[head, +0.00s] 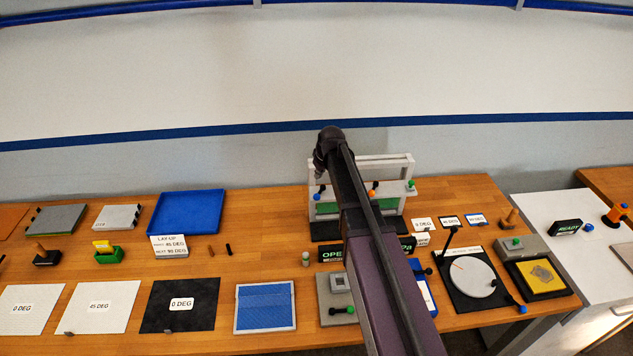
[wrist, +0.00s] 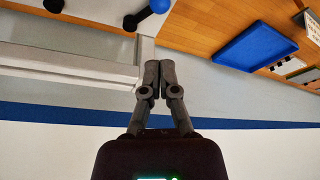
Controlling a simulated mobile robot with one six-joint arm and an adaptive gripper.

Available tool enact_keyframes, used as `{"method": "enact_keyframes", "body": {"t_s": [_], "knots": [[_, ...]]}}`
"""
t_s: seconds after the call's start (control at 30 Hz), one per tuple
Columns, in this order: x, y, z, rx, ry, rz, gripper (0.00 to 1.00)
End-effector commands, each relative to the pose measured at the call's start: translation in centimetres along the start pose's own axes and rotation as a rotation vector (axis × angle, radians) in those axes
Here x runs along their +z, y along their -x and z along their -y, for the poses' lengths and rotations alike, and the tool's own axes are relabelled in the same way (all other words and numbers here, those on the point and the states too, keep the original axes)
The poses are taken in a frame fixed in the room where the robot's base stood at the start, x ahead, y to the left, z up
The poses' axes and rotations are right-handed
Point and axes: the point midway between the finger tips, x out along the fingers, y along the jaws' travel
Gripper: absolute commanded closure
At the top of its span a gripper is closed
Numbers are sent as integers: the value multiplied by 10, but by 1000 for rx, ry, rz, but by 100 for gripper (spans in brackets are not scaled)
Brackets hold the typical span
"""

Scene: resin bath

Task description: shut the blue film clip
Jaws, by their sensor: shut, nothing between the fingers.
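The blue film clip (head: 319,193) is on the left part of a grey upright frame (head: 400,161) at the back of the table. In the wrist view, a blue knob (wrist: 159,5) on a dark lever shows at the top edge, partly cut off. My gripper (wrist: 160,75) is shut and empty, its fingertips together next to the grey frame's bar (wrist: 70,65) and apart from the blue knob. I cannot tell the clip's lever position.
An orange knob (head: 373,188) and a green knob (head: 410,184) are farther right on the frame. A blue tray (head: 187,212) lies to the left. A dial (head: 472,277) stands right of my arm. The wall is close behind the frame.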

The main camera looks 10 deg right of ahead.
Motion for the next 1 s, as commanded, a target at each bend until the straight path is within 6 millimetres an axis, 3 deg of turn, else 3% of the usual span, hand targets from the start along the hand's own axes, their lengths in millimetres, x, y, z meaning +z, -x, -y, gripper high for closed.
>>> {"method": "enact_keyframes", "body": {"t_s": [1.0], "knots": [[1,-76,0,0,0,0,100]]}}
